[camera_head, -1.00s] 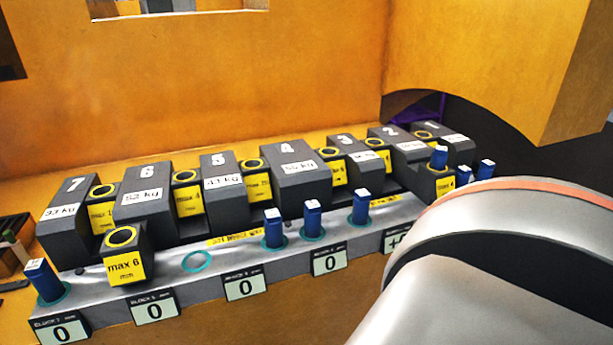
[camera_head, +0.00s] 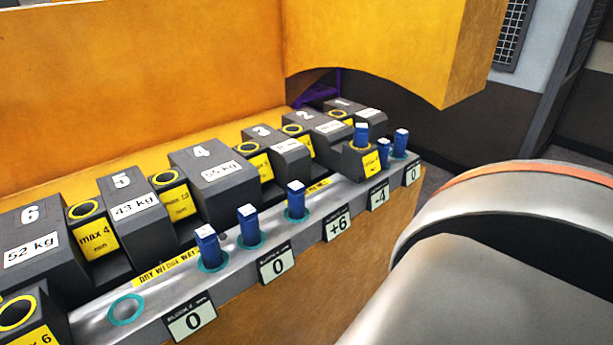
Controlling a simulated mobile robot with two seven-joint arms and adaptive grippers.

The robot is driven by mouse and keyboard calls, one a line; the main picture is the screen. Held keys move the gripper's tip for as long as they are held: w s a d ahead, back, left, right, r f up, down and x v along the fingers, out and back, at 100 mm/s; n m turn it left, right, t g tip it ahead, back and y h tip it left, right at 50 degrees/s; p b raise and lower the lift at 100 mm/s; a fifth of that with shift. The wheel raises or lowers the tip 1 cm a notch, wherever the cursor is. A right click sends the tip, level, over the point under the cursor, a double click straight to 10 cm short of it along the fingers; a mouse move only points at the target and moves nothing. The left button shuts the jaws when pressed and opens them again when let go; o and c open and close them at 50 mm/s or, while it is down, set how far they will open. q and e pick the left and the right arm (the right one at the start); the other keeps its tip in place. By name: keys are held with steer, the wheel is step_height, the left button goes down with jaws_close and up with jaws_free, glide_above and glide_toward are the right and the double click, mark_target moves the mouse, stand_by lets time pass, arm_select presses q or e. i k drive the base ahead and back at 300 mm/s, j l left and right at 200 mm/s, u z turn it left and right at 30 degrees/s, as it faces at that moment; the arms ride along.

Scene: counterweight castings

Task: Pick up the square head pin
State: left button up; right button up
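Several blue pins with pale, square-looking tops stand upright along the grey ledge (camera_head: 88,322). Three of them, a left pin (camera_head: 208,250), a middle pin (camera_head: 249,228) and a right pin (camera_head: 296,203), stand in teal rings. Two more, a pin (camera_head: 383,153) and a pin (camera_head: 401,144), stand at the ledge's far end. Another pin (camera_head: 361,134) stands in a dark block with a yellow label (camera_head: 372,163). I cannot tell which is the square head pin. Neither gripper is in view; a large pale arm link of mine fills the lower right.
Numbered grey castings, including block 4 (camera_head: 215,180) and block 5 (camera_head: 132,212), line the ledge's back, with yellow-labelled wedges between them. An empty teal ring (camera_head: 127,309) lies at the near left. A yellow overhang (camera_head: 400,45) hangs above the far end.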

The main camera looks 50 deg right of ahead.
mark_target(248, 216)
steer(key=z, duration=1.15)
steer(key=l, duration=0.2)
steer(key=k+l, duration=0.15)
steer(key=l+z, duration=0.05)
